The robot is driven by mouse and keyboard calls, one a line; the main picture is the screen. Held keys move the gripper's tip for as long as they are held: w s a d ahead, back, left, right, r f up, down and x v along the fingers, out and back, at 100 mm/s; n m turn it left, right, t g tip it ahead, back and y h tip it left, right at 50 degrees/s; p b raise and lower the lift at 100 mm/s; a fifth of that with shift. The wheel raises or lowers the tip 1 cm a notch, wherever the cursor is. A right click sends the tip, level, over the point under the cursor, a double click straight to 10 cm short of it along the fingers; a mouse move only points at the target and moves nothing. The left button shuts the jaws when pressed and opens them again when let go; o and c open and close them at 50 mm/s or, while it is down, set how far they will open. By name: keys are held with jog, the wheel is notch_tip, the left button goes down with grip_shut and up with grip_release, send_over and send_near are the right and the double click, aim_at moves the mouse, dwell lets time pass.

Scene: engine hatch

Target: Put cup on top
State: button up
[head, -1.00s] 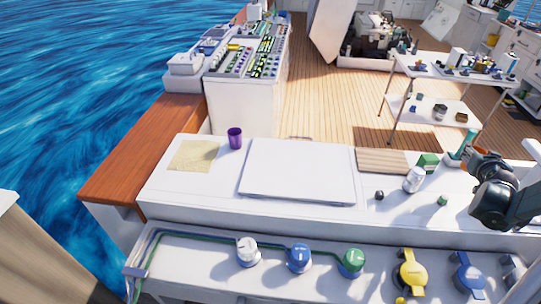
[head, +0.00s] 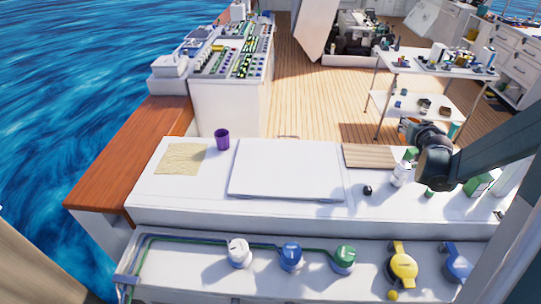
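A purple cup (head: 222,139) stands upright at the back left of the white counter (head: 150,205). It is just left of a raised white hatch panel (head: 286,170) and beside a tan cloth or sheet (head: 182,158). My gripper (head: 405,128) is at the right, above the far edge of the counter near a wooden board. It is far from the cup. Its fingers are small and partly hidden by the wrist, so I cannot tell whether they are open or shut.
A wooden board (head: 370,156), a white canister (head: 402,173), a small dark ball (head: 367,190) and a green box (head: 478,185) occupy the counter's right. Colored valves (head: 291,256) line the front ledge. The panel top is clear.

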jog(key=w+a+n+y, duration=0.2)
jog(key=w+a+y, duration=0.1)
jog(key=a, duration=1.8)
jog(key=w+a+n+y, duration=0.3)
jog(key=w+a, duration=0.1)
jog(key=a, duration=1.7)
jog(key=s+a+n+g+y, duration=0.15)
jog(key=s+a, duration=0.25)
jog(key=a, duration=0.9)
jog(key=s+a+n+y, duration=0.15)
jog(key=s+a, duration=0.25)
jog(key=a, duration=0.8)
jog(key=s+a+n+g+y, duration=0.1)
jog(key=s+a+y, duration=0.15)
jog(key=a, duration=1.05)
jog(key=shift+h, duration=0.45)
jog(key=shift+s+f, duration=0.25)
jog(key=shift+f, duration=1)
jog(key=shift+s+f, duration=0.25)
jog(key=shift+f, duration=1)
notch_tip(320, 180, down, 6)
jog(key=b, duration=0.1)
jog(key=shift+f+b, duration=0.2)
jog(key=shift+b, duration=0.1)
